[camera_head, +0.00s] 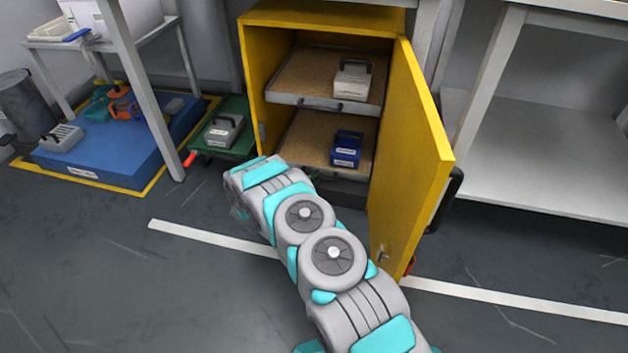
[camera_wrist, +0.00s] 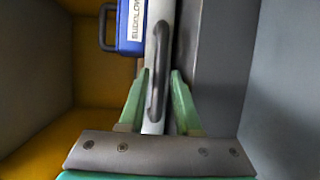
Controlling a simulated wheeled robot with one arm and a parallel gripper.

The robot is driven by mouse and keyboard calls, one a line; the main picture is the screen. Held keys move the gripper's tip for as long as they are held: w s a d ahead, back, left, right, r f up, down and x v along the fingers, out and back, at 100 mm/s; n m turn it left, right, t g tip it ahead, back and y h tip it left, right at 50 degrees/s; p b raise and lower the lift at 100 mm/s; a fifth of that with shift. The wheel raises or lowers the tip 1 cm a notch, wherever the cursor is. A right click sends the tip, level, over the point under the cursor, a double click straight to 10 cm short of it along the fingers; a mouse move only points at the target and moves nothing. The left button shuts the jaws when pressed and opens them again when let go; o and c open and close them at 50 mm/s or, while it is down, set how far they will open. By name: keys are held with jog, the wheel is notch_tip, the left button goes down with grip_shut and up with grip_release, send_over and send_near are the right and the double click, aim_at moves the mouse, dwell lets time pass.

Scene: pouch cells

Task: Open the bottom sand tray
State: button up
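The bottom sand tray (camera_head: 306,138) is in the lower part of the yellow cabinet (camera_head: 330,18), under the upper sand tray. A blue block with a handle and label (camera_head: 347,148) rests on its sand. My arm hides part of the tray's front in the head view. In the wrist view, the tray's dark handle (camera_wrist: 156,90) runs along its pale front edge. My gripper (camera_wrist: 159,75) has its green fingers on either side of this handle. The fingers look open, with narrow gaps beside the handle. The blue block (camera_wrist: 132,25) also shows behind the edge.
The yellow cabinet door (camera_head: 412,150) stands open to the right. The upper sand tray (camera_head: 310,102) holds a white block (camera_head: 352,80). A green platform (camera_head: 222,140) and a blue platform (camera_head: 120,150) stand to the left. The floor in front is clear.

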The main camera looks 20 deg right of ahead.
grip_shut()
dwell(0.3)
dwell(1.2)
